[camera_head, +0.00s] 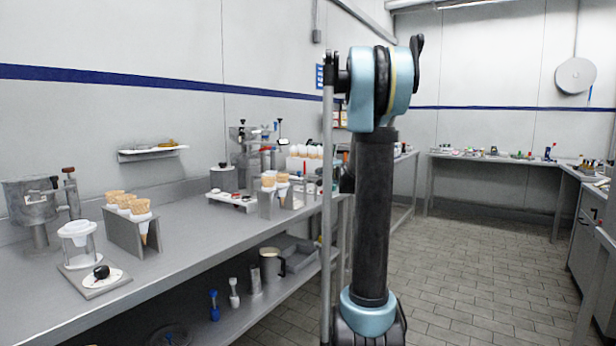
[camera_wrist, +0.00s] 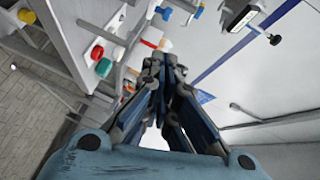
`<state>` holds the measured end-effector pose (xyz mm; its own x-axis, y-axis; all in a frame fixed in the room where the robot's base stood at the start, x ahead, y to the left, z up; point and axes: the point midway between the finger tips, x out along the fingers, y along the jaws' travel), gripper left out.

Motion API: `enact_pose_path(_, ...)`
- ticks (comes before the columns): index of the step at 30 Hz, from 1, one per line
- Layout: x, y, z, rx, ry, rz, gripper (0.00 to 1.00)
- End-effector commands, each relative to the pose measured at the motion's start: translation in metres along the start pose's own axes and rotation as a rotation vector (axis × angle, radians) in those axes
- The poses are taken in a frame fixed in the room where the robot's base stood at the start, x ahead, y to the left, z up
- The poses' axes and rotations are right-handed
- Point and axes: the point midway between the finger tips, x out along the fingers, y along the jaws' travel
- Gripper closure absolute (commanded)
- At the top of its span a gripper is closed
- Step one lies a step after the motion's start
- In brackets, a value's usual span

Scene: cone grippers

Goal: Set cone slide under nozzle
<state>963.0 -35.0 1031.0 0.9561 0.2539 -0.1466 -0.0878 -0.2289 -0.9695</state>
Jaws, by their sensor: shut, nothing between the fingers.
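In the head view, a flat metal slide plate (camera_head: 93,282) with a white disc and a black knob lies at the front left of the long bench, perhaps the cone slide. A white cup-like holder on a stand (camera_head: 78,240) rises at its back end. A grey metal vessel with a levered fitting (camera_head: 38,205) stands behind it; I cannot make out a nozzle for certain. My gripper's fingers (camera_wrist: 163,80) are shut and empty in the wrist view, tilted towards a wall and shelving. They are apart from the slide, and I cannot make them out in the head view.
A metal rack of wafer cones (camera_head: 125,240) stands right of the slide, and another cone rack (camera_head: 275,200) is further along the bench (camera_head: 195,235). A vertical pole (camera_head: 327,200) stands beside my arm. The tiled floor (camera_head: 470,270) to the right is clear.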

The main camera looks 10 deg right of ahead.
Motion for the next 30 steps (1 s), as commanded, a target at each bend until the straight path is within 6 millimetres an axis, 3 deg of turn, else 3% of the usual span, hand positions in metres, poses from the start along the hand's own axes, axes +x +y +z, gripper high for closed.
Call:
enact_pose_path(3,-0.012,0.006,-0.003,0.074,0.034,-0.018,1.00)
enact_pose_path(8,-0.005,0.006,-0.004,0.088,0.040,-0.021,1.00)
enact_pose_path(28,0.089,0.004,-0.007,0.084,0.037,-0.020,1.00)
enact_pose_path(30,0.096,0.003,0.002,0.082,0.034,-0.020,1.00)
